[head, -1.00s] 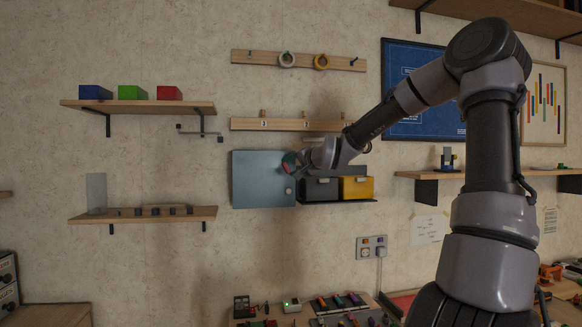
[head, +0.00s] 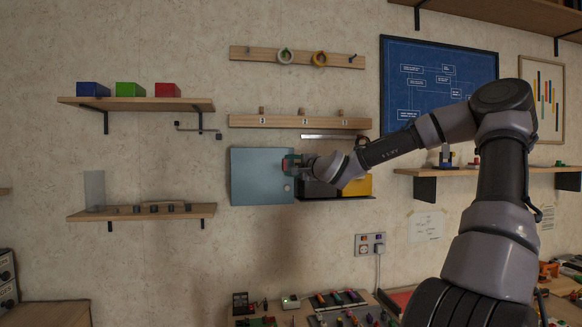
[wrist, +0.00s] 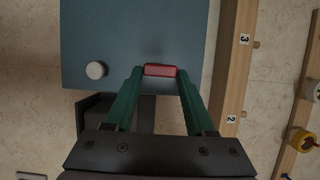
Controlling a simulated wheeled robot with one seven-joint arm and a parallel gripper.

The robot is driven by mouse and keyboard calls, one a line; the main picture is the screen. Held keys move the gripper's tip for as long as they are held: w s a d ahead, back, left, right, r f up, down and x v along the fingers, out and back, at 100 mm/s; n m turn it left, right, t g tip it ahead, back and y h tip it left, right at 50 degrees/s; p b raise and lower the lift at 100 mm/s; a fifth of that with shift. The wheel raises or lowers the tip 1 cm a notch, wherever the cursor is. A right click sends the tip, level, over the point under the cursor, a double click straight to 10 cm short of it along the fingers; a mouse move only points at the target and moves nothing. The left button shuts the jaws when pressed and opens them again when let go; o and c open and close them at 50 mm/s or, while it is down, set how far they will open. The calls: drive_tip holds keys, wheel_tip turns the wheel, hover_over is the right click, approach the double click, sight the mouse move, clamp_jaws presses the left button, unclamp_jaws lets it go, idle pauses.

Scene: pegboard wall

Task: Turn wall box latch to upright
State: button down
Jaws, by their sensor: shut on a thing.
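The wall box (head: 255,180) is a flat blue-grey box on the wall in the head view; its front also fills the upper part of the wrist view (wrist: 100,35). A small red latch (wrist: 160,70) sits near the box's right edge, above a pale round knob (wrist: 96,70). My gripper (wrist: 161,73) has green fingers closed on the two ends of the latch. The latch's long side runs square to the numbered rail, so it looks upright. In the head view my gripper (head: 287,165) partly hides the latch.
A dark bin (head: 316,190) and a yellow bin (head: 358,186) stand right of the box, partly behind my wrist. A numbered wooden peg rail (head: 285,121) runs just above the box. Wall shelves (head: 142,213) are to the left. The wall below the box is clear.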

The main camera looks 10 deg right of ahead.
idle(0.3)
drive_tip(key=shift+c, duration=1.2)
unclamp_jaws()
drive_tip(key=v, duration=1)
drive_tip(key=shift+s, duration=0.4)
drive_tip(key=shift+d+f, duration=0.1)
